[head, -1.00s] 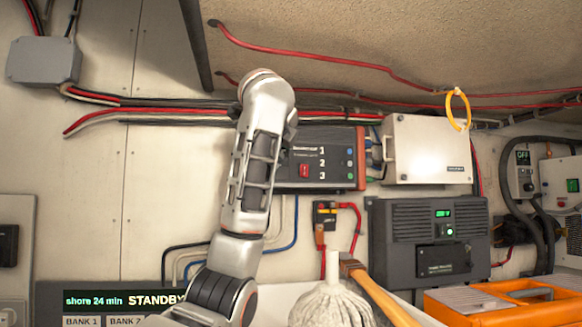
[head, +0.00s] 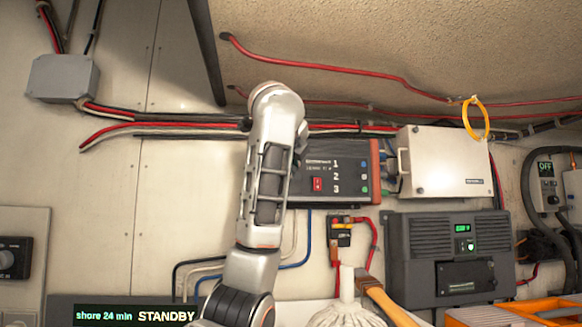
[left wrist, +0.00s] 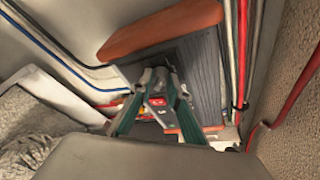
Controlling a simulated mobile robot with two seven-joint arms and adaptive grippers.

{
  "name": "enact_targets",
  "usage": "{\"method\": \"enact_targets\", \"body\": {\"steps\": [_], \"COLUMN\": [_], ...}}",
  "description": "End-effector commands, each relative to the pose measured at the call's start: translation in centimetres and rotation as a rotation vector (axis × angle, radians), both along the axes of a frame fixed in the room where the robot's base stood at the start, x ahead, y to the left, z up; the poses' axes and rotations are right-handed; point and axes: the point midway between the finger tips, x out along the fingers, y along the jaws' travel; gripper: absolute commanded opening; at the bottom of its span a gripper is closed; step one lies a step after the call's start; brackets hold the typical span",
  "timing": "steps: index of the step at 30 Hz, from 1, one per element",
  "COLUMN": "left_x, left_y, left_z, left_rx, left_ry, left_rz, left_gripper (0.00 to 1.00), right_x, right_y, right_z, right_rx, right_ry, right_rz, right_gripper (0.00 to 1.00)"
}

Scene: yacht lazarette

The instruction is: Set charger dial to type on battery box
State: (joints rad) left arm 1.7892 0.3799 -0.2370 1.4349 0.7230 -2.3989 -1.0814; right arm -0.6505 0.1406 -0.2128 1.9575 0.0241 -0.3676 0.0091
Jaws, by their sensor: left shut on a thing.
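The battery charger box (head: 350,185) is a dark wall unit with a red right end, numbers 1, 2, 3 and a red rocker switch. In the head view my left arm covers its left part and hides the gripper. In the left wrist view my left gripper (left wrist: 160,78) has its fingertips together at the dark ribbed face of the box (left wrist: 195,65). They are shut on a small dark knob there, apparently the charger dial, mostly hidden by the fingers. The dial's setting cannot be read. The red switch (left wrist: 156,101) shows between the fingers. My right gripper is not in view.
A white box (head: 445,160) and a dark grey unit with a green display (head: 450,255) are at the right. Cables run above and below the charger. A mop head (head: 345,310) and a display reading STANDBY (head: 130,315) are low in front.

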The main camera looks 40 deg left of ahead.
Motion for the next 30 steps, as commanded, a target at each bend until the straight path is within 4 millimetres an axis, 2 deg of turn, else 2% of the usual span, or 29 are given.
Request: {"method": "enact_targets", "body": {"steps": [11,19,30], "left_x": [0.2,0.3,0.5], "left_y": [-0.1,-0.2,-0.3], "left_z": [0.2,0.1,0.0], "left_rx": [0.117,0.274,0.495], "left_ry": [0.152,0.349,0.626], "left_rz": [0.000,-0.002,0.001], "left_gripper": [0.00,0.00,0.00], "right_x": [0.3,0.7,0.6], "right_y": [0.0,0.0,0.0], "right_z": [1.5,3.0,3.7], "right_rx": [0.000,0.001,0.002], "right_ry": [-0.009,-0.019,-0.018], "right_rz": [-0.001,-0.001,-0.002], "right_gripper": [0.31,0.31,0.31]}}
